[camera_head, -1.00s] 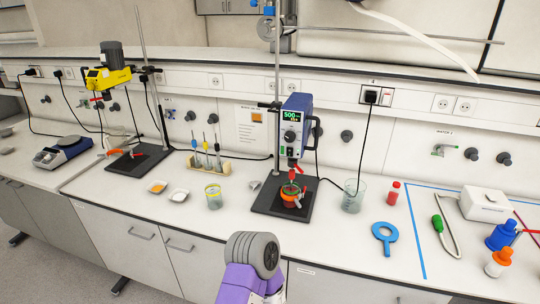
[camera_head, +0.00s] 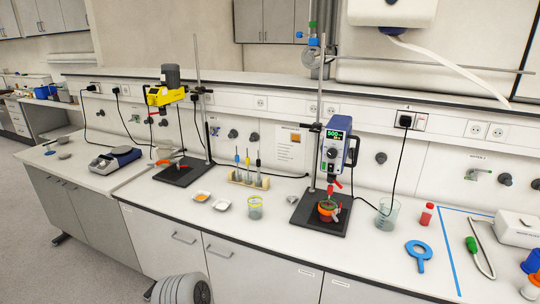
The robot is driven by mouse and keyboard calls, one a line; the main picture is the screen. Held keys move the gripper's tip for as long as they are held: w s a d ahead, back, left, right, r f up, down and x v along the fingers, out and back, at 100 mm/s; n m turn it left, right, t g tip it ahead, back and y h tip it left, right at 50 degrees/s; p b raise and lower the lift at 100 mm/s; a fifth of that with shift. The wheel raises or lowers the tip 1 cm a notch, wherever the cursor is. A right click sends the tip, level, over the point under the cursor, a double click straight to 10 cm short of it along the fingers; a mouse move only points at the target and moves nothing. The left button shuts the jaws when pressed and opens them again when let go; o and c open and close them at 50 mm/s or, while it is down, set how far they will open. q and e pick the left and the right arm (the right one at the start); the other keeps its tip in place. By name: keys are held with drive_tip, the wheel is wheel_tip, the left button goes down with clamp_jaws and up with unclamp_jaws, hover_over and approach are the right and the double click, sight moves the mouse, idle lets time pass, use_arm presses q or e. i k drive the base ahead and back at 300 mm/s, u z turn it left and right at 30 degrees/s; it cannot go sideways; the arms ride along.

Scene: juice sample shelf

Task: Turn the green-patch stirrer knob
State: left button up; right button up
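The blue and white overhead stirrer (camera_head: 336,151) hangs on a metal rod (camera_head: 319,120) at the right of the bench. Its front has a lit green display reading about 500. A round knob (camera_head: 331,153) sits below the display, and a small green mark seems to lie under it, too small to be sure. A second, yellow stirrer (camera_head: 165,95) with a grey motor hangs on a stand farther left. Neither of my grippers is in view.
A glass beaker (camera_head: 387,214) and a red-capped bottle (camera_head: 426,215) stand right of the base plate. A jar (camera_head: 255,207), small dishes and a tube rack (camera_head: 249,179) stand to the left. The bench front before the stirrer is clear.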

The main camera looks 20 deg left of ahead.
sight(332, 153)
drive_tip(key=u, duration=0.85)
drive_tip(key=i, duration=0.45)
